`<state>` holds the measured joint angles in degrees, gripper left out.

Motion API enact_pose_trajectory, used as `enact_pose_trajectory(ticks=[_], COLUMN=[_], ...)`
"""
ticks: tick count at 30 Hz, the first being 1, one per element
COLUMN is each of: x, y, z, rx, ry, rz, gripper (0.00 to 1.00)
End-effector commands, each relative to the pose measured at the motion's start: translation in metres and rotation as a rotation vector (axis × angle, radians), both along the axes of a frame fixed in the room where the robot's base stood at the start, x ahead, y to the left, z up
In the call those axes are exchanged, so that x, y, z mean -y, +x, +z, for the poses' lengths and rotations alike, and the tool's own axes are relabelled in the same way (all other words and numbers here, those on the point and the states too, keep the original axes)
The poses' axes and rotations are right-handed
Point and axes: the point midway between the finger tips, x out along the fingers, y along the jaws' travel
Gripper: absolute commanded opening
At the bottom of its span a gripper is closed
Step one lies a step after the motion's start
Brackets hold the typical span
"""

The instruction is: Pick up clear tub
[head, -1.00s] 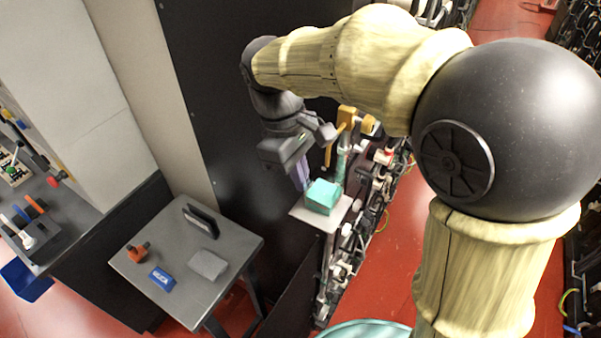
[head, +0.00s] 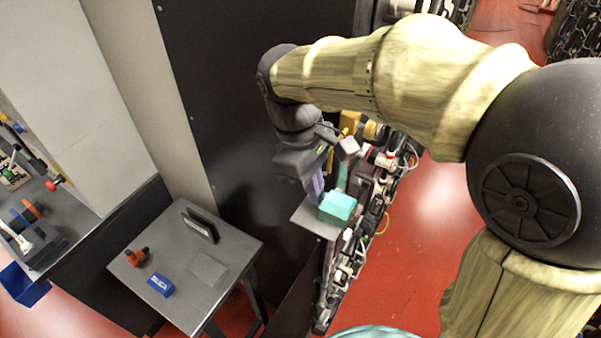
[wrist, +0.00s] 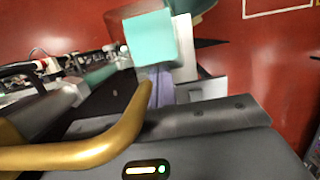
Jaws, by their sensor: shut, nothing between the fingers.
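A low, pale grey, see-through-looking piece (head: 207,270) lies on the small grey table in the head view. It may be the clear tub, but I cannot tell for sure. My gripper (head: 316,188) is well to the right of and above that table, pointing down, with its fingers shut and empty. A teal block (head: 338,207) is close by the fingertips, over a pale plate (head: 312,221). In the wrist view the fingers (wrist: 160,88) show beneath the teal block (wrist: 150,40); I cannot tell whether they touch it.
The small table (head: 228,232) also holds an orange tool (head: 137,257), a blue box (head: 160,284) and a dark upright holder (head: 201,225). A tall black panel (head: 245,110) stands behind. A rack of battery gear (head: 350,265) runs beside my gripper. Red floor lies open at right.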

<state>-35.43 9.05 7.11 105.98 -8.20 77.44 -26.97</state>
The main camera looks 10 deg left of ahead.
Motion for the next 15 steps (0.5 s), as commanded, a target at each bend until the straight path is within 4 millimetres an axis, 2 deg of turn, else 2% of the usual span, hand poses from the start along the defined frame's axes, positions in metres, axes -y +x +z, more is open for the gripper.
enact_pose_trajectory(ticks=[5,11,15], x=[-0.01,-0.037,-0.041], y=[0.003,0.011,0.014], z=[0.002,0.004,0.024], rx=[-0.001,-0.002,0.004], ry=[-0.001,-0.001,0.005], rz=[-0.001,-0.006,-0.011], gripper=[0.0,0.0,0.0])
